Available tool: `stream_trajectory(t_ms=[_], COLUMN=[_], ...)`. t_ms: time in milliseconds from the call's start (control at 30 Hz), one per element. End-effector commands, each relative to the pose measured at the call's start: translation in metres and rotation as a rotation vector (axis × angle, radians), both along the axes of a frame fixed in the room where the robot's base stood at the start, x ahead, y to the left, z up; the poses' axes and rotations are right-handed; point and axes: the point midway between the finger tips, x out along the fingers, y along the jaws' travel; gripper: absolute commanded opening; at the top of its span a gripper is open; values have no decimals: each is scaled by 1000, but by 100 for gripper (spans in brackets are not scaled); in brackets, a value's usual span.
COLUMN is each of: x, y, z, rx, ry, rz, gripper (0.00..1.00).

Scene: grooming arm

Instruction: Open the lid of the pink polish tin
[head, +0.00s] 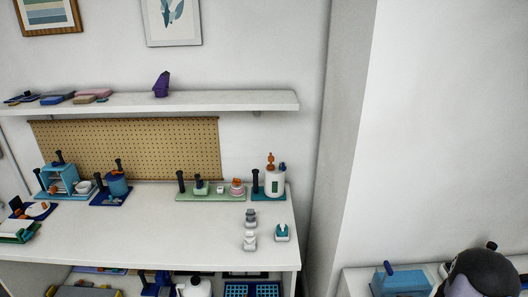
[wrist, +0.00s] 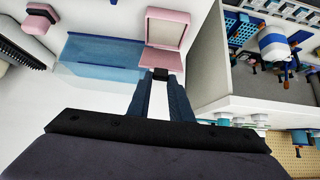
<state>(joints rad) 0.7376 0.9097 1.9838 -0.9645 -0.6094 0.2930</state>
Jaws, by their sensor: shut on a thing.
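The pink polish tin (wrist: 162,60) is at the top centre of the wrist view, on a white surface. It looks open: a square pink-rimmed part with a pale inside (wrist: 167,30) stands at an angle to a flat pink part nearer me. My gripper (wrist: 160,75) has its fingertips together at the near edge of the flat pink part, around a small dark piece there, which looks like a tab. The fingertips hide most of that piece. In the head view, my dark wrist is at the bottom right; the tin and fingertips are not visible there.
A translucent blue box (wrist: 100,55) stands left of the tin; it also shows in the head view (head: 400,279). A pink-topped dark brush (wrist: 40,17) lies farther left. A white bench (head: 150,222) with several stands and bottles is across the room.

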Motion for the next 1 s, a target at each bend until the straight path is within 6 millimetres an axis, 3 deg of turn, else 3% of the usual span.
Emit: stream_trajectory(t_ms=[433,1000], x=[5,29], y=[-1,-1], z=[4,9], rx=[-3,-1], ry=[-9,-7], rz=[1,1], gripper=[0,0])
